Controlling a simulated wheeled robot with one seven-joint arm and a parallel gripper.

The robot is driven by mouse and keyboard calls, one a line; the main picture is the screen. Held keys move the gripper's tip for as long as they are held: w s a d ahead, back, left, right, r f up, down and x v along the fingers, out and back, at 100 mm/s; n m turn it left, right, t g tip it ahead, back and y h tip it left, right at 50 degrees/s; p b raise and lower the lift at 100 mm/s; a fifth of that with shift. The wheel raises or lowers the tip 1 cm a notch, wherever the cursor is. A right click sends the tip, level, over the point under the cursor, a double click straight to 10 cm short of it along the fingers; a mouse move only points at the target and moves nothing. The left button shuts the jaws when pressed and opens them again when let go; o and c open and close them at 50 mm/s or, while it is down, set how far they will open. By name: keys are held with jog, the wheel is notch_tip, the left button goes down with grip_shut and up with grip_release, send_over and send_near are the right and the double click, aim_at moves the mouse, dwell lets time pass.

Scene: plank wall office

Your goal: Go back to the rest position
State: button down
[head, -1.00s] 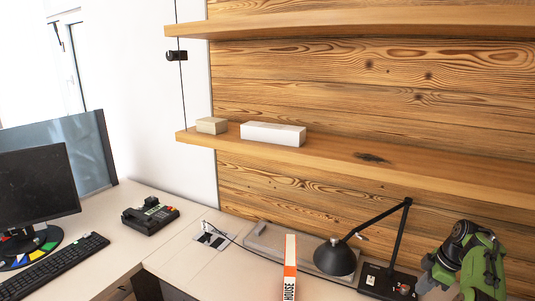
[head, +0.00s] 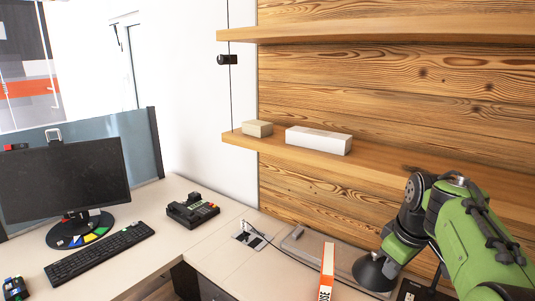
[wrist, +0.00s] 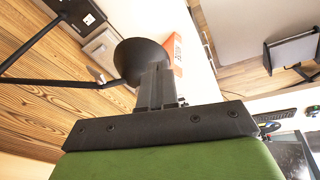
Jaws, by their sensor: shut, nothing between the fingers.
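My gripper (wrist: 157,88) shows in the wrist view with its two dark fingers together and nothing between them. Its fingertips appear in front of the black lampshade (wrist: 142,55); I cannot tell the gap between them. In the head view my green and black arm covers the lower right, and I cannot make out the fingers there. The black desk lamp (head: 374,272) stands partly hidden behind the arm. An orange and white book (head: 327,272) stands upright left of the lamp.
A wooden shelf (head: 395,167) holds a white box (head: 318,140) and a beige box (head: 258,129). The desk bears a phone (head: 192,210), a keyboard (head: 98,252) and a monitor (head: 65,180).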

jog(key=s+a+r+m+t, duration=0.1)
jog(key=s+a+r+m, duration=0.15)
jog(key=s+a, duration=0.55)
jog(key=s+a+f+m+t+p, duration=0.1)
jog(key=s+a+f, duration=0.1)
jog(key=s, duration=0.5)
jog(key=s+a+f+m, duration=0.1)
jog(key=s+a+m, duration=0.1)
jog(key=s, duration=0.5)
jog(key=shift+s+a+f+t+p, duration=0.15)
jog(key=shift+a+f+t+p, duration=0.25)
jog(key=shift+a, duration=0.3)
jog(key=shift+m, duration=0.25)
